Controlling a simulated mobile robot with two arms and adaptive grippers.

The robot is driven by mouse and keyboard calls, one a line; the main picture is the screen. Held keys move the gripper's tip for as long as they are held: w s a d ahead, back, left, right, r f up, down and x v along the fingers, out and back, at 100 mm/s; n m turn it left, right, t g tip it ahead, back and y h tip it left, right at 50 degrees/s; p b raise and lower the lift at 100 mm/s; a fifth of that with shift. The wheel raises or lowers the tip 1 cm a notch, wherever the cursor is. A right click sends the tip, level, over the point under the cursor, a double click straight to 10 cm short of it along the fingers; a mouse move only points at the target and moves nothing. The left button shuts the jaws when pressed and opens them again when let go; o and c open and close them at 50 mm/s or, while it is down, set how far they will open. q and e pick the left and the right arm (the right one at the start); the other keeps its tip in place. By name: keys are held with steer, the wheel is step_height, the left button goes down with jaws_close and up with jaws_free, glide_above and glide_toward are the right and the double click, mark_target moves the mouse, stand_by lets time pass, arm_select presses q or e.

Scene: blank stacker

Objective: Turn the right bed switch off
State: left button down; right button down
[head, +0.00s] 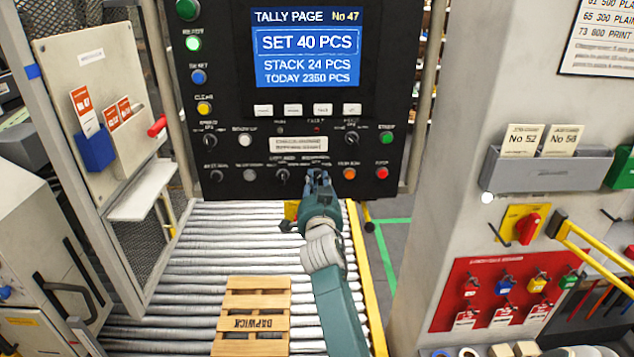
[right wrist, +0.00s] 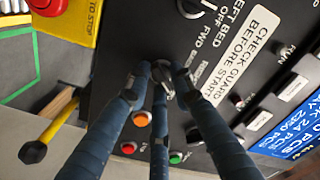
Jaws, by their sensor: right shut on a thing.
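The black control panel (head: 230,120) faces me, with a row of switches along its lower edge. My right gripper (head: 318,176) is at this lower row, right of the left bed switch (head: 281,175). In the right wrist view my right gripper (right wrist: 162,78) has its three fingers closed together on a small switch knob (right wrist: 165,88), which I take for the right bed switch. The fingers cover most of the knob, and its label is partly hidden, so its setting is unreadable. The label "LEFT BED OFF FWD" (right wrist: 212,28) shows beside it. My left gripper is not in view.
An orange button (head: 349,173) and a red button (head: 381,172) sit close right of my gripper. The lit screen (head: 305,47) is above. Below is a roller conveyor (head: 190,270) with a wooden pallet (head: 250,312). A grey pillar (head: 440,180) stands at right.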

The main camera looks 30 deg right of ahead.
steer(key=shift+s+d+n, duration=0.1)
steer(key=shift+n, duration=1.8)
steer(key=shift+d+n, duration=0.1)
steer(key=shift+n, duration=1.8)
steer(key=shift+r, duration=0.1)
steer(key=c, duration=1.8)
jaws_free()
steer(key=shift+o, duration=0.6)
steer(key=shift+d, duration=0.2)
steer(key=shift+a, duration=0.1)
steer(key=v, duration=0.7)
steer(key=shift+s, duration=0.15)
